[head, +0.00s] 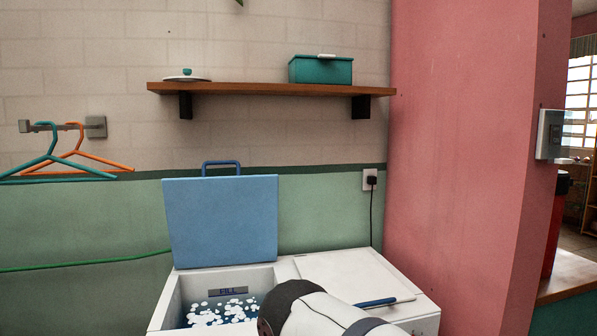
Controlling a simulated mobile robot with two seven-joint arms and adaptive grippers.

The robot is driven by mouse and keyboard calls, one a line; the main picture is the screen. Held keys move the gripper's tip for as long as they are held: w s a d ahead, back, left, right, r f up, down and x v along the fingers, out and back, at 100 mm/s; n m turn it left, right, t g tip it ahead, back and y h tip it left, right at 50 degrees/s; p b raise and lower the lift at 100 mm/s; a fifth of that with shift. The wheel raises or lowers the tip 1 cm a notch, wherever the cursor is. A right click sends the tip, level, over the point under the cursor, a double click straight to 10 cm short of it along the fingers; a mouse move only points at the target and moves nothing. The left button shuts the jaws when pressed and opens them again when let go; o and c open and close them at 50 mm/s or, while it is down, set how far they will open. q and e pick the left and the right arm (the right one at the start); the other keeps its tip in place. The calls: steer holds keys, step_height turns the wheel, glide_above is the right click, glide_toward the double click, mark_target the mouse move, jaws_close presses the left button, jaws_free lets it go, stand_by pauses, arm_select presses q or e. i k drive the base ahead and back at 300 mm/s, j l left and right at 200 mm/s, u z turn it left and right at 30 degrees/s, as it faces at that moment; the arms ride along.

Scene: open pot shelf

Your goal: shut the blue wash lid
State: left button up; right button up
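The blue wash lid (221,222) stands open and nearly upright at the back of the left compartment of a white washing machine (160,310). A darker blue loop handle (221,164) is on its top edge. The open wash tub below holds blue water with white foam (222,311), and a label reading "FILL" (228,291) is on its back wall. Part of my own arm, white with a dark rounded joint, covers the front middle of the machine. Neither of my grippers shows.
The machine's right side has a closed white top (335,266) with a blue bar (376,302). Above is a wooden shelf (270,89) with a teal box (320,70) and a white pot lid (186,78). Hangers (60,155) hang at left. A pink wall (455,150) stands at right.

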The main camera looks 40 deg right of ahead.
mark_target(218, 220)
steer(key=z, duration=0.8)
